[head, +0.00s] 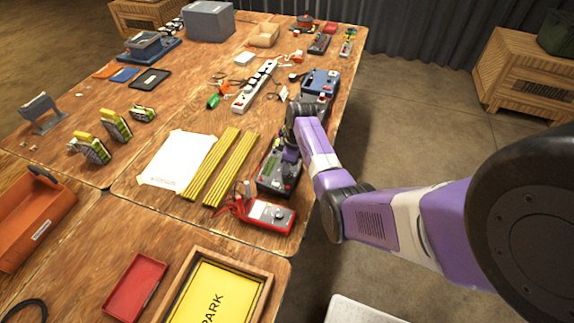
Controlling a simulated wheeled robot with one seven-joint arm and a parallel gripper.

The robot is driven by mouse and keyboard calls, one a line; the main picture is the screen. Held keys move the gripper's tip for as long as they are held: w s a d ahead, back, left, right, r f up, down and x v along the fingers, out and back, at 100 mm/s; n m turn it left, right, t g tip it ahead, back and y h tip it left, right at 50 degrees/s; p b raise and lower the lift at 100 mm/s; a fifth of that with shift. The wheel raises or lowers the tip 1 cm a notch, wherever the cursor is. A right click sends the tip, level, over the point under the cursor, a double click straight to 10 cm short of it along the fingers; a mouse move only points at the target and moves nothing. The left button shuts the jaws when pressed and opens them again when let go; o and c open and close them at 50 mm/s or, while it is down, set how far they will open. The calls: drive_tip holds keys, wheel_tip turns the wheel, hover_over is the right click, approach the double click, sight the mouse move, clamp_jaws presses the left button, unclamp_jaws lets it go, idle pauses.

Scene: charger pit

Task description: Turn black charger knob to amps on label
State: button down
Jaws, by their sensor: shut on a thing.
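A dark charger box (267,186) with a greenish panel lies near the right edge of the table in the head view. My purple arm reaches in from the right, and my gripper (287,156) points down onto this charger's far part. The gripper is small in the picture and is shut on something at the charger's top. The black knob is hidden under the gripper, so its pointing direction does not show. The label's lettering is too small to read.
A red multimeter (268,215) with red leads lies just in front of the charger. Yellow bars (213,168) and a white paper (177,158) lie to its left. A blue charger (321,82) and a white power strip (255,86) stand behind. The table's right edge is close.

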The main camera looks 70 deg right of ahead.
sight(291, 173)
drive_tip(key=shift+m, duration=0.6)
drive_tip(key=c, duration=1.3)
unclamp_jaws()
wheel_tip(291, 173, up, 8)
drive_tip(key=s, duration=0.1)
drive_tip(key=shift+s+f, duration=0.15)
drive_tip(key=shift+s, duration=0.05)
drive_tip(key=shift+d, duration=0.1)
